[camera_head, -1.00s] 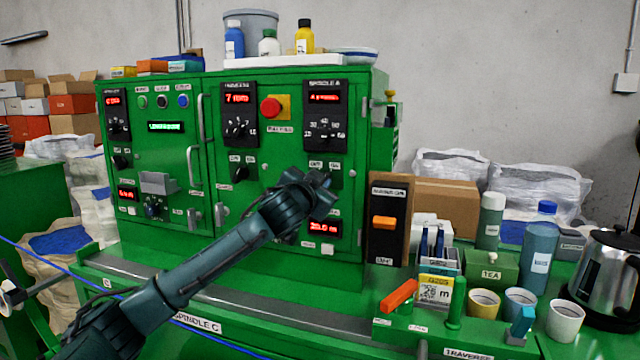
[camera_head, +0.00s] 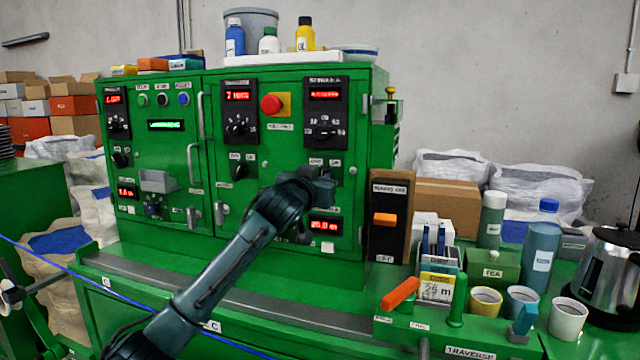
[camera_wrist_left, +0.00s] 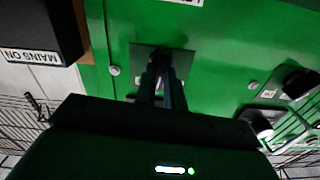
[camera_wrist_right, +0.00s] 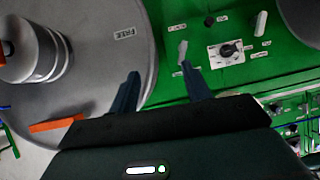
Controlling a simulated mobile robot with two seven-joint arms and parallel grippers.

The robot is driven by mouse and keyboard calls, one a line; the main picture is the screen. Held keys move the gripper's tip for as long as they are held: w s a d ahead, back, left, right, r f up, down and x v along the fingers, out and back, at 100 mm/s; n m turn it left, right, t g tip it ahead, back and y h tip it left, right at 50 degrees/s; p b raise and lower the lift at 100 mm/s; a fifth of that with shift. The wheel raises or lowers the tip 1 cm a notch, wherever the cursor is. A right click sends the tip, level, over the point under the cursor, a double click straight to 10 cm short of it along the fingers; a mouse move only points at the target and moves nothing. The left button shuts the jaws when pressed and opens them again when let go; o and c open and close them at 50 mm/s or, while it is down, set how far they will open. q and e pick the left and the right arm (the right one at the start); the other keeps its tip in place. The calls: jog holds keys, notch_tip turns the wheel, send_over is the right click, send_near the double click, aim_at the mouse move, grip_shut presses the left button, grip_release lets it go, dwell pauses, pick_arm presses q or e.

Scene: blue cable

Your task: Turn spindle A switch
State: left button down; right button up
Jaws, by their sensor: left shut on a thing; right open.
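The spindle A panel (camera_head: 325,112) is a black plate with a red display and a large dial, at the right of the green cabinet. Below it are two small labels (camera_head: 324,162), and my left gripper (camera_head: 320,190) covers the spot where a switch would sit. In the left wrist view, my left gripper (camera_wrist_left: 165,65) has its fingers nearly together at a dark square plate (camera_wrist_left: 160,58) on the green panel. What they hold is dark and mostly hidden, so its angle cannot be told. My right gripper (camera_wrist_right: 160,74) is open and empty, away from this panel.
A black box with an orange switch (camera_head: 384,219) stands right of the panel. A red stop button (camera_head: 271,106) is to its left. Cups, bottles and a kettle (camera_head: 610,270) crowd the bench at right. A grey disc (camera_wrist_right: 85,60) lies below my right gripper.

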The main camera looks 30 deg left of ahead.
pick_arm(q)
jog(key=n+p, duration=0.1)
jog(key=n, duration=0.6)
jog(key=shift+a, duration=0.15)
pick_arm(e)
jog(key=shift+s+d+f, duration=0.1)
jog(key=shift+s+d, duration=0.05)
pick_arm(q)
jog(key=shift+n, duration=0.3)
jog(key=c, duration=1.5)
grip_release()
jog(key=shift+s, duration=0.15)
